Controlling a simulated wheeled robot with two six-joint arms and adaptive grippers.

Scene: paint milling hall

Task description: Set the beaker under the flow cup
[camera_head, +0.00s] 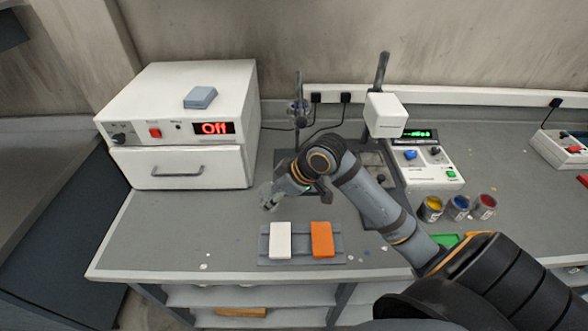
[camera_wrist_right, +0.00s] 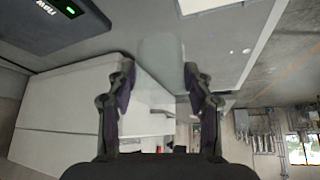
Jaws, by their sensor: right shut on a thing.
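My right gripper (camera_head: 268,198) reaches in from the right over the bench, left of the stand and behind the grey tray. It is shut on a clear beaker (camera_wrist_right: 160,52), which shows as a pale see-through shape between the fingers in the right wrist view. In the head view the beaker is faint and hard to make out. What looks like the flow cup (camera_head: 298,109) is held on a dark upright rod behind my right arm. My wrist hides part of the stand below it. My left gripper is in neither view.
A white oven (camera_head: 180,120) reading "Off" stands at the left. The grey tray (camera_head: 264,245) holds a white block (camera_head: 280,240) and an orange block (camera_head: 322,239). A mixer (camera_head: 385,115), its control box (camera_head: 430,175) and paint cans (camera_head: 458,207) are at the right. Bench front left is clear.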

